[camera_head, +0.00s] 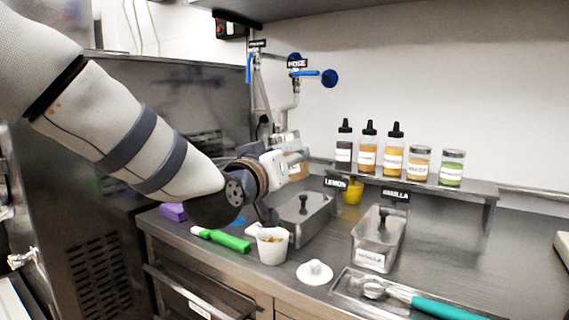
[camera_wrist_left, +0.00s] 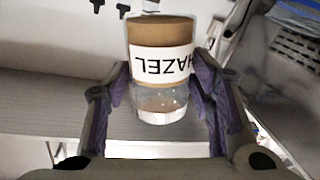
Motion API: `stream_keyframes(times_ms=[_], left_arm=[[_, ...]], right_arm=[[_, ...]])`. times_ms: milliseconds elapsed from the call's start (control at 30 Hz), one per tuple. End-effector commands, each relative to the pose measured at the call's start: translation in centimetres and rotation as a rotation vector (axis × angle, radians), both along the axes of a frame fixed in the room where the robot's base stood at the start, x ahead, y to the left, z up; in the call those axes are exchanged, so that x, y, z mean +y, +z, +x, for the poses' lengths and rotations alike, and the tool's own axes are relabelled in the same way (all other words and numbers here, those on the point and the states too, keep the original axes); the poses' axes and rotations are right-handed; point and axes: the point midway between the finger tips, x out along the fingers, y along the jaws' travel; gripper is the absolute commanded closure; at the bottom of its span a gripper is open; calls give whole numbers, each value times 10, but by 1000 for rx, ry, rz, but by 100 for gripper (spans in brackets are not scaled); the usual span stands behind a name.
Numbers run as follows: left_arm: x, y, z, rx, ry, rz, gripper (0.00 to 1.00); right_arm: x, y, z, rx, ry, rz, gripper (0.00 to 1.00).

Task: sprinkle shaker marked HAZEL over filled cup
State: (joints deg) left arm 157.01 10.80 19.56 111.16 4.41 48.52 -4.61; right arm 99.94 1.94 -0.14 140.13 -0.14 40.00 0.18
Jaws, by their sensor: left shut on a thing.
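My left gripper (camera_head: 288,163) is shut on the HAZEL shaker (camera_head: 298,172), held in the air above the counter. In the left wrist view, the shaker (camera_wrist_left: 160,88) sits between the purple-padded fingers (camera_wrist_left: 162,90). Its white HAZEL label reads upside down there; brown contents fill the picture's upper part, and the lower part looks clear. A white cup (camera_head: 272,253) with yellowish-brown contents stands on the counter below the gripper. In the head view the gripper partly hides the shaker, and I cannot tell its exact tilt. My right gripper is not in view.
Steel tubs marked LEMON (camera_head: 310,225) and VANILLA (camera_head: 377,245) stand behind and right of the cup. A white lid (camera_head: 314,273), a green-handled tool (camera_head: 225,240) and a tray with a teal-handled scoop (camera_head: 440,307) lie nearby. Bottles and jars stand on a shelf (camera_head: 480,186).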

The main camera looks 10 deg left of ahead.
Motion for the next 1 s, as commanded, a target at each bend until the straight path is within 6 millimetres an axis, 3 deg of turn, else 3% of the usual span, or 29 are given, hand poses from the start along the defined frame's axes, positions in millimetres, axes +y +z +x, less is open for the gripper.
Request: stream_keyframes(times_ms=[200,500,1000], left_arm=[[0,12,0,-47,0,281,80],[-1,12,-3,-48,-1,297,80],[-23,11,-96,-44,-4,287,80]], right_arm=[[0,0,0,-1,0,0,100],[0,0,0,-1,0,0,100],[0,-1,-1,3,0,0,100]])
